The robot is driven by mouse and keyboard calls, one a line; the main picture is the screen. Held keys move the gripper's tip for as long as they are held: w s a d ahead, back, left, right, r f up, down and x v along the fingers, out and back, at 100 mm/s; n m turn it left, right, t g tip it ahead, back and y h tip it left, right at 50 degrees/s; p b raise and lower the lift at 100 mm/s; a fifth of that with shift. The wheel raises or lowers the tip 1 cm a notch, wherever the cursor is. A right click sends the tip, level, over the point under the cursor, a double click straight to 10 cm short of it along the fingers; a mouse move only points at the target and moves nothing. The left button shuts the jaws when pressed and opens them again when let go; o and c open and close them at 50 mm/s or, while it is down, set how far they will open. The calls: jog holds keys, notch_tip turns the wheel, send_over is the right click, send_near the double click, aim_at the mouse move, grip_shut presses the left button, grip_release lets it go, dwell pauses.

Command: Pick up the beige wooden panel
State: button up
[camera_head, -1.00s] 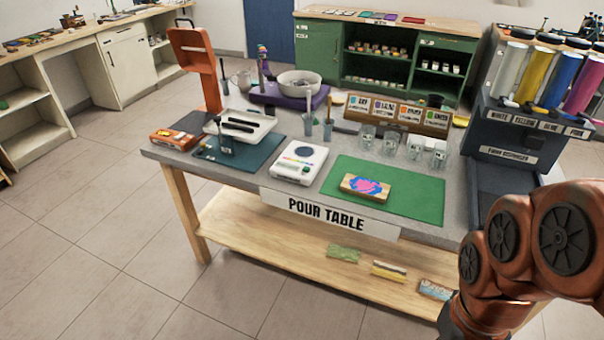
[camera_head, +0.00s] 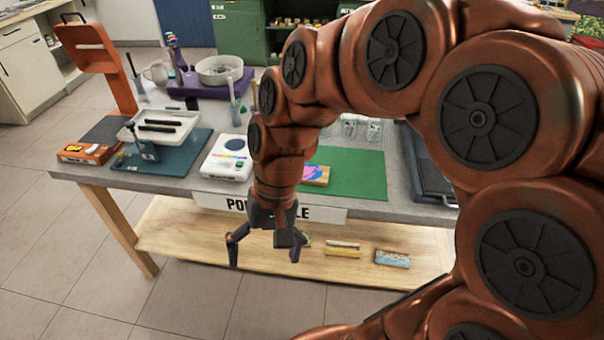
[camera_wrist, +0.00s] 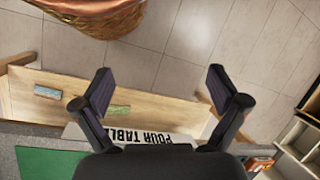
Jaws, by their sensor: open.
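A wooden panel (camera_head: 318,177) with beige edges and pink and blue paint on top lies on the green mat (camera_head: 358,175) on the table, partly hidden behind my arm. No plain beige panel shows. Other painted panels lie on the lower shelf: a yellow and white one (camera_head: 343,248), a blue one (camera_head: 392,259), and a green one, seen in the wrist view (camera_wrist: 118,110). My gripper (camera_head: 265,258) is open and empty, pointing down in front of the table's edge, left of the panel on the mat. In the wrist view its fingers (camera_wrist: 160,85) are spread apart with nothing between them.
The "POUR TABLE" sign (camera_head: 325,214) hangs on the front edge, close to my gripper. A white scale (camera_head: 228,158), a white tray (camera_head: 160,128) on a teal mat and an orange stand (camera_head: 110,70) occupy the left side. The floor (camera_head: 60,230) in front is clear.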

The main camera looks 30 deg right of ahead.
jog(key=w+m+y, duration=0.4)
jog(key=w+m, duration=0.1)
jog(key=w, duration=0.5)
jog(key=m+t+y+b, duration=0.2)
jog(key=m+t+y, duration=0.2)
jog(key=m+t, duration=0.6)
send_over(307, 172)
jog(key=s+a, duration=0.4)
jog(key=a, duration=0.3)
notch_tip(307, 172, down, 8)
jog(key=m+g, duration=0.2)
jog(key=d+f+m+t, duration=0.1)
jog(key=d+f+m, duration=0.1)
jog(key=d, duration=0.2)
jog(key=d+f+m+t+h, duration=0.1)
jog(key=d+f+m, duration=0.1)
jog(key=d, duration=0.2)
jog(key=d+f+m+t, duration=0.1)
jog(key=d+f+m, duration=0.1)
jog(key=d, duration=0.2)
jog(key=shift+s+h+b, duration=0.3)
jog(key=shift+d+f, duration=0.1)
jog(key=shift+f, duration=0.15)
jog(key=p+x, duration=0.2)
jog(key=x, duration=0.4)
jog(key=shift+w, duration=0.2)
jog(key=shift+w+a+f, duration=0.3)
jog(key=shift+a, duration=0.2)
